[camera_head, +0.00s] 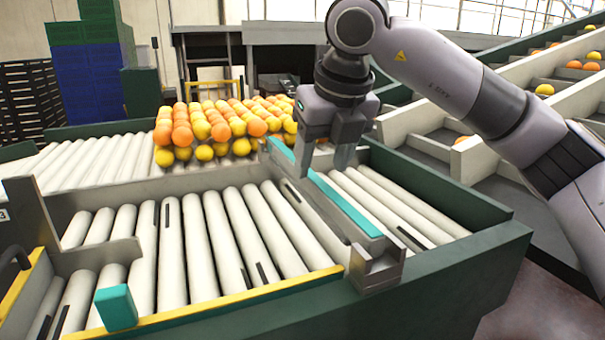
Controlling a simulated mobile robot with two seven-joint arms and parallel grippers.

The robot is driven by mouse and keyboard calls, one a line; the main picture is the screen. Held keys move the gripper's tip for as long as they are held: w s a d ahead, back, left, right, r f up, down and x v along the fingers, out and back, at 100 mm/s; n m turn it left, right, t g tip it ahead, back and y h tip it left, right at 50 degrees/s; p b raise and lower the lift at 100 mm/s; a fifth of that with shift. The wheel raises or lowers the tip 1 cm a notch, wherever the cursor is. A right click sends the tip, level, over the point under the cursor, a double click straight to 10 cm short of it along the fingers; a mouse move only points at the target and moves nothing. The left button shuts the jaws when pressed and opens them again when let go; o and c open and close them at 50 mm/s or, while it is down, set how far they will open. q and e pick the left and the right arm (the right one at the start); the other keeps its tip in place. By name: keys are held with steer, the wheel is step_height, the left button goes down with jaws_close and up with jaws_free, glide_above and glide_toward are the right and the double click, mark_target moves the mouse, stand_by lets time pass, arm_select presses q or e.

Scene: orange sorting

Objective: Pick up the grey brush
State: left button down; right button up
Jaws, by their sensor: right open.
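I cannot make out a grey brush clearly in this view. My right gripper (324,160) comes in from the upper right and points down. Its two fingers are apart, with nothing visibly held between them. It is over the far part of the grey divider (320,215), which has a teal strip (345,205) along it. The fingers partly cover the strip, and I cannot tell whether they touch it. My left gripper is not in view.
White rollers (205,245) lie both sides of the divider inside a dark green frame (450,270). Yellow and orange fruit (220,125) is piled behind. A teal block (116,307) sits at the front left edge. Sloping sorting lanes (470,155) stand at right.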

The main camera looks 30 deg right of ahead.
mark_target(319, 182)
steer(key=p+x, duration=0.1)
steer(key=x, duration=0.4)
steer(key=shift+s+d, duration=0.15)
jaws_close()
